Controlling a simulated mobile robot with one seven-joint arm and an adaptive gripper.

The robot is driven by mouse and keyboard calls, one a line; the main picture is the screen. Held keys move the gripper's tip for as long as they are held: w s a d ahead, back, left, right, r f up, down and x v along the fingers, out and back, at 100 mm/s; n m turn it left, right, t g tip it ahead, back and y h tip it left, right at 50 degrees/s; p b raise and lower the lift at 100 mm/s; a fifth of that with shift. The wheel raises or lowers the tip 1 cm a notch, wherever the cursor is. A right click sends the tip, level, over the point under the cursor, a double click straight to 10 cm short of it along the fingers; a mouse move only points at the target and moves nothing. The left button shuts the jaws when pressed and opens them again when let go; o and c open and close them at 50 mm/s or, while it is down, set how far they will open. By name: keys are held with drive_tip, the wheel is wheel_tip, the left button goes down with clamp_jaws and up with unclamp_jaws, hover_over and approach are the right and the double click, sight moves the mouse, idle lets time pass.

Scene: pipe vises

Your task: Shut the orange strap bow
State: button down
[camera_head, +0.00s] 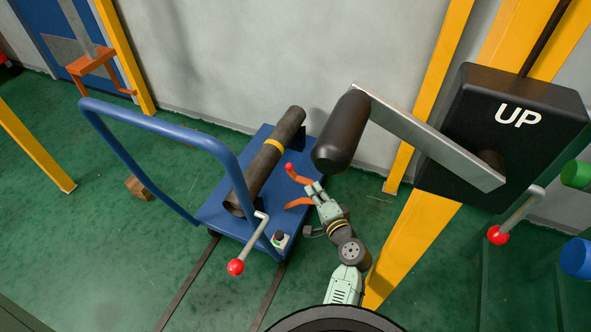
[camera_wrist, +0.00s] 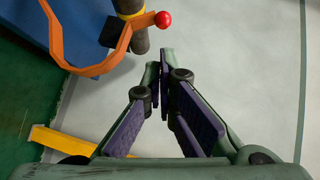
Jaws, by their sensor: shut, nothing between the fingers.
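The orange strap bow (camera_head: 298,177) stands out at the right side of the blue cart, beside the dark pipe (camera_head: 272,152) and not across it. Its red knob (camera_head: 288,166) is near the pipe. In the wrist view the angular orange bow (camera_wrist: 57,45) is at the upper left, with the red knob (camera_wrist: 163,19) in front of the pipe's end. My gripper (camera_head: 311,187) is shut and empty by the bow, hiding part of it in the head view.
The blue cart (camera_head: 215,213) has a tall handle (camera_head: 165,126) and a red-ended lever (camera_head: 236,267). A black box marked UP (camera_head: 519,150) with a large crank (camera_head: 430,140) stands at the right on a yellow post (camera_head: 411,235). Floor left of the cart is mostly clear.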

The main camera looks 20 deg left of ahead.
drive_tip(key=p+x, duration=0.1)
drive_tip(key=x, duration=0.8)
drive_tip(key=shift+w+a, duration=0.2)
drive_tip(key=shift+w, duration=0.1)
drive_tip(key=shift+w+a+p, duration=0.1)
drive_tip(key=shift+p, duration=0.25)
